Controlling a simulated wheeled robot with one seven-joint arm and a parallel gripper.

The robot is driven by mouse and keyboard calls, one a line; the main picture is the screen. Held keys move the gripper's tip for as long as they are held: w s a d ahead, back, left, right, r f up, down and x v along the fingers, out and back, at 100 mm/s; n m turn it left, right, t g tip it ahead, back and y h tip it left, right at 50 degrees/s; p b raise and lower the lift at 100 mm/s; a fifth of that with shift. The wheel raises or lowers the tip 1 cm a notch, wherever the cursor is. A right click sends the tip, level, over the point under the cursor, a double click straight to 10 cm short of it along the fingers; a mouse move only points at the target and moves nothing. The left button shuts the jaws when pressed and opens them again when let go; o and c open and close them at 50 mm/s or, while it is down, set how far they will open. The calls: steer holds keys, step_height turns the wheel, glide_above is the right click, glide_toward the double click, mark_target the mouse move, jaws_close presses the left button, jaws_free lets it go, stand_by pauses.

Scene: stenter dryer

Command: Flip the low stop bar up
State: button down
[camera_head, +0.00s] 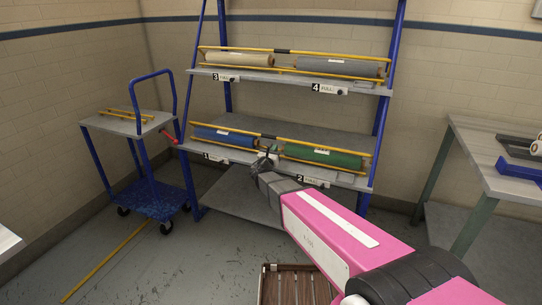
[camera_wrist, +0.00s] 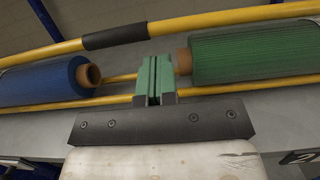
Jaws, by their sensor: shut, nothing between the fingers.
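On the rack's lower shelf (camera_head: 285,131), a yellow bar with a black sleeve (camera_head: 268,136) runs above the blue and green rolls. It also shows in the wrist view, its sleeve (camera_wrist: 115,38) ahead and left of my gripper. A second thin yellow bar (camera_wrist: 50,104) runs low along the shelf front, in front of the rolls. My gripper (camera_head: 268,155) is at the gap between the rolls. In the wrist view, its green fingertips (camera_wrist: 157,75) are together and empty, overlapping the low bar. I cannot tell if they touch it.
The blue roll (camera_head: 222,135) and green roll (camera_head: 323,155) flank my gripper. The upper shelf (camera_head: 290,76) holds two rolls and similar yellow bars. A blue cart (camera_head: 150,198) stands left, a table (camera_head: 500,165) right. A slatted wooden item (camera_head: 297,285) lies below my arm.

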mark_target(278, 139)
steer(key=shift+x, duration=1.65)
steer(key=shift+r, duration=0.1)
steer(key=shift+w+r+g, duration=0.15)
steer(key=shift+r+g, duration=0.1)
steer(key=shift+g, duration=0.05)
steer(key=shift+w+d+r, duration=0.1)
steer(key=shift+r, duration=0.05)
steer(key=shift+w+d+r+g+y, duration=0.15)
steer(key=shift+w+r+g+y, duration=0.2)
steer(key=shift+r+g, duration=0.25)
steer(key=w+d+r+g+y, duration=0.1)
steer(key=w+d+g, duration=0.1)
steer(key=w+g, duration=0.2)
steer(key=w+d+r+g+y, duration=0.2)
steer(key=w+d+g, duration=0.1)
steer(key=w, duration=0.7)
steer(key=shift+w+r+g, duration=0.25)
steer(key=shift+w+g, duration=0.1)
steer(key=shift+g, duration=0.35)
steer(key=shift+d, duration=0.15)
